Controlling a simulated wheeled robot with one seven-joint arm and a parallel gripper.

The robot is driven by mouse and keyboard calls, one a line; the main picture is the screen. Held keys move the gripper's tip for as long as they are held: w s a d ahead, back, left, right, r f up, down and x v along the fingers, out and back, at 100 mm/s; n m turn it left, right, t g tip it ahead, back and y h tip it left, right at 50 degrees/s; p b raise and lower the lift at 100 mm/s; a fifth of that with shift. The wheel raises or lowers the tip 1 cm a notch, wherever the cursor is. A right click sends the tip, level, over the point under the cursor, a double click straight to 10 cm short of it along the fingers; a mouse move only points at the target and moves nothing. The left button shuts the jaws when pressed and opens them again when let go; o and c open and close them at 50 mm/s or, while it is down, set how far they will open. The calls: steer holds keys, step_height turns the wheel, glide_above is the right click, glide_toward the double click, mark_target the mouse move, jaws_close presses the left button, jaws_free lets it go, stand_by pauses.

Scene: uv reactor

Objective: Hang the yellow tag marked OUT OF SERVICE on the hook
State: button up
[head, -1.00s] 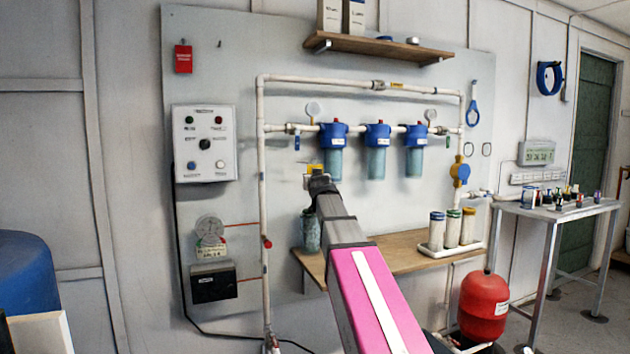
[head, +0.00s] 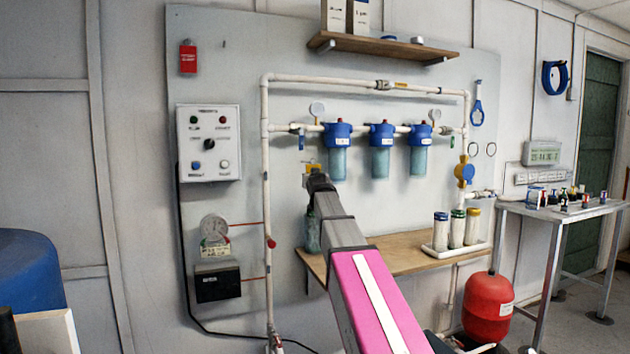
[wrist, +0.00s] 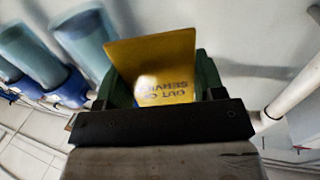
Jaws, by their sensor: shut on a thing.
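The yellow tag (wrist: 160,75) is in my gripper (wrist: 160,100). Its lettering, OUT OF SERVICE, shows upside down in the wrist view, with a bright glare spot on it. In the head view the tag (head: 313,167) is a small yellow patch just beyond the arm's end, left of and below the first blue filter housing. My gripper (head: 318,180) is seen from behind there, its fingers mostly hidden. A small dark hook (head: 224,43) is on the grey panel at the upper left, bare, well up and left of my gripper.
A red tag (head: 187,57) hangs left of the hook. Below are a control box (head: 209,143) and a white vertical pipe (head: 266,200). Blue filter housings (head: 381,140) and a wooden shelf (head: 381,46) are to the right. The panel around the hook is clear.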

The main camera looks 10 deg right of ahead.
steer(key=shift+w+a+f, duration=0.15)
steer(key=shift+w+f, duration=0.05)
steer(key=shift+w, duration=0.5)
steer(key=shift+w+a+f, duration=0.15)
steer(key=shift+w, duration=0.55)
steer(key=shift+w+a+f, duration=0.15)
steer(key=shift+w+f, duration=0.05)
steer(key=shift+w, duration=0.5)
steer(key=o, duration=1)
steer(key=shift+c, duration=0.2)
